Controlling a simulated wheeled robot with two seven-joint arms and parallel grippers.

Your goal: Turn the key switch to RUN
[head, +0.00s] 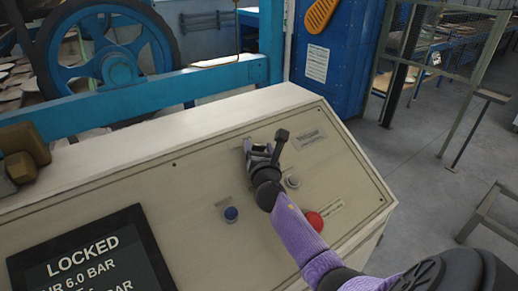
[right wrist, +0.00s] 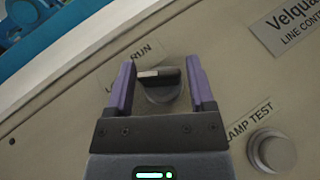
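The key switch (right wrist: 160,85) is a dark round knob with a raised bar across it on the cream panel. A white mark shows on the left part of the bar. My right gripper (right wrist: 160,82) is open, with one purple finger on each side of the knob and small visible gaps. In the head view my right gripper (head: 258,150) is over the panel and hides the switch. The display (head: 88,260) reads "LOCKED". My left gripper is out of view.
The panel also bears a blue button (head: 231,214), a red button (head: 314,221) under my right arm, and a lamp test button (right wrist: 272,151) close to the right of my gripper. Behind the console stand a blue rail (head: 150,95) and a large blue wheel (head: 115,65).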

